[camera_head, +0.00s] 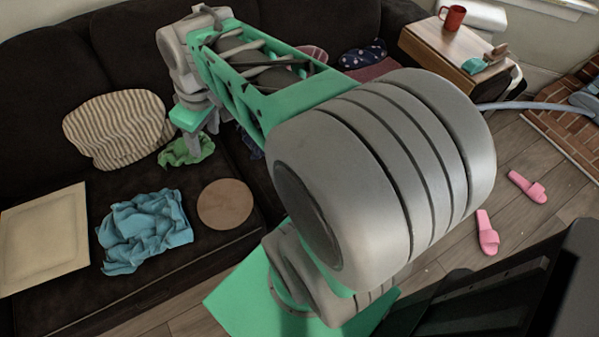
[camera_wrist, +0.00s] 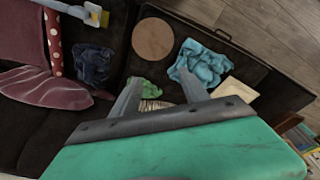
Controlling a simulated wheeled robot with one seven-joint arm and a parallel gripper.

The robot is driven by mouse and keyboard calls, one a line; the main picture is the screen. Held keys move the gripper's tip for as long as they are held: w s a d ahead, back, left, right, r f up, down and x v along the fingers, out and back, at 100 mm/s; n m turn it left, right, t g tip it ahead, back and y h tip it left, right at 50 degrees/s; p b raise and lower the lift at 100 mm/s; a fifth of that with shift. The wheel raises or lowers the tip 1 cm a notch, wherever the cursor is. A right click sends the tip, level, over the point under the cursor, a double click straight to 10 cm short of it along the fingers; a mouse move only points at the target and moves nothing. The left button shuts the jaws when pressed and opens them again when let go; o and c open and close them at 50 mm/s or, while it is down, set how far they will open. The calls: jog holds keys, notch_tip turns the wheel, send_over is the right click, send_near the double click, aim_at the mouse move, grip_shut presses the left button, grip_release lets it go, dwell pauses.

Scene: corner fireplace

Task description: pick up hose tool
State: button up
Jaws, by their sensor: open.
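A pale grey tube with a yellow-edged end (camera_wrist: 95,14), which looks like the hose tool, lies at the top left of the wrist view. In the head view a pale blue-grey hose (camera_head: 540,109) runs over the floor at the right; its left end is hidden behind my arm. My gripper (camera_wrist: 161,76) is open and empty, with fingers wide apart. In the head view my gripper (camera_head: 203,140) is over the sofa, near a green cloth (camera_head: 187,151). The tool is well apart from it, up and left in the wrist view.
The dark sofa (camera_head: 100,291) holds a striped pillow (camera_head: 118,130), a blue cloth (camera_head: 146,230), a round brown board (camera_head: 225,205) and a cream square (camera_head: 45,238). A wooden side table (camera_head: 437,43) bears a red mug (camera_head: 453,17). Pink slippers (camera_head: 487,232) lie on the floor.

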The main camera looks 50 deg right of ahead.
jog(key=w+d+f+n+y+b, duration=0.1)
jog(key=w+d+f+n+b, duration=0.1)
jog(key=d+f+b, duration=0.5)
jog(key=w+d+f+n+y+b, duration=0.1)
jog(key=w+d+f+n+b, duration=0.1)
jog(key=d+f, duration=0.55)
jog(key=s+d+f+n+b, duration=0.2)
jog(key=d+f+b, duration=0.1)
jog(key=d+f, duration=0.2)
jog(key=s+d+f+n+y+b, duration=0.1)
jog(key=s+d+f+n+b, duration=0.1)
jog(key=d+f, duration=0.3)
jog(key=s+d+f+n+b, duration=0.2)
jog(key=d+f+b, duration=0.2)
jog(key=d+f, duration=0.2)
jog(key=shift+s+d+f+n+g+b, duration=0.1)
jog(key=shift+s+f+n+g+b, duration=0.1)
jog(key=shift+f, duration=0.5)
jog(key=shift+s+f+n+g+b, duration=0.1)
jog(key=shift+f+g+b, duration=0.1)
jog(key=shift+f, duration=0.45)
jog(key=shift+y, duration=0.3)
jog(key=b+x, duration=0.3)
jog(key=x, duration=0.3)
jog(key=shift+s+f+b, duration=0.1)
jog(key=shift+f+b, duration=0.3)
jog(key=shift+a+f, duration=0.25)
jog(key=shift+f, duration=0.1)
jog(key=shift+c, duration=0.4)
grip_shut()
